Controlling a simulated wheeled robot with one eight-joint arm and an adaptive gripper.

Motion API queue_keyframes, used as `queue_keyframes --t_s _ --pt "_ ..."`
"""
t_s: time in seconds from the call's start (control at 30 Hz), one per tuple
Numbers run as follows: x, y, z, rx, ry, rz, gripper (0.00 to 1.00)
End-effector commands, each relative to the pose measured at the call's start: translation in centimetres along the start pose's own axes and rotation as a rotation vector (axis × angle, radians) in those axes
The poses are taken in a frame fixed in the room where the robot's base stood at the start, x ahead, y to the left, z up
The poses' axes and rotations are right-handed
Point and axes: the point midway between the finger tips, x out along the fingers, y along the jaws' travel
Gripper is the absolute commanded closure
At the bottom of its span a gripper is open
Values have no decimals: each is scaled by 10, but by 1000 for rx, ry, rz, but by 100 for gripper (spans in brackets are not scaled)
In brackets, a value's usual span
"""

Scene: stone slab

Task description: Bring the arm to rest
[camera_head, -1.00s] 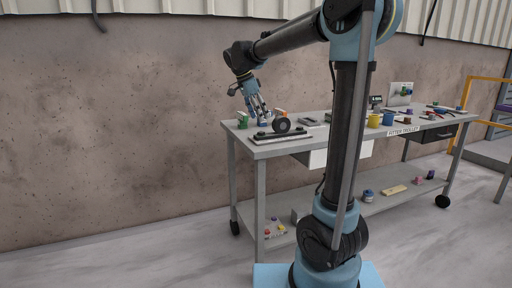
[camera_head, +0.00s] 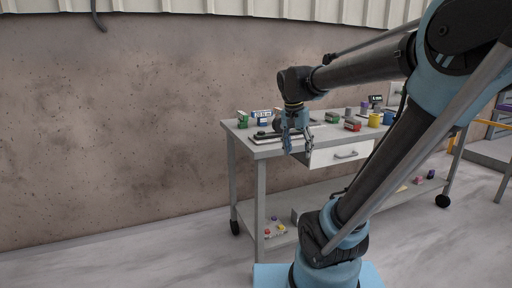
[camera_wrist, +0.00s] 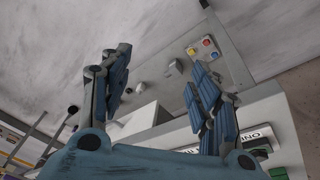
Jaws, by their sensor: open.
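My gripper (camera_head: 297,150) hangs with its blue fingers pointing down by the front edge of the grey work trolley (camera_head: 275,151), left of the white drawer (camera_head: 341,153). In the wrist view the two fingers of my gripper (camera_wrist: 160,70) stand wide apart with nothing between them. My arm is bent, its upper links reaching in from the right. The gripper covers part of the dark plate and round dark object behind it.
The trolley top holds a green item (camera_head: 242,120), a red item (camera_head: 352,125), a yellow mug (camera_head: 374,120) and a blue mug (camera_head: 388,118). The floor (camera_head: 130,255) left of the trolley is clear.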

Motion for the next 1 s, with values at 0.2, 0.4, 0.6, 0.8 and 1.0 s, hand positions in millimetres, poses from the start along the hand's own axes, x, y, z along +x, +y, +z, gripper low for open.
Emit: queue_keyframes --t_s 0.2,0.4,0.6,0.8,1.0 --pt "40 44 43 -160 -12 -53 44" --pt "80 73 84 -310 -7 -103 44" --pt "119 91 119 -446 11 -148 44" --pt "141 98 138 -523 26 -171 44" --pt "145 99 141 -537 29 -175 44"
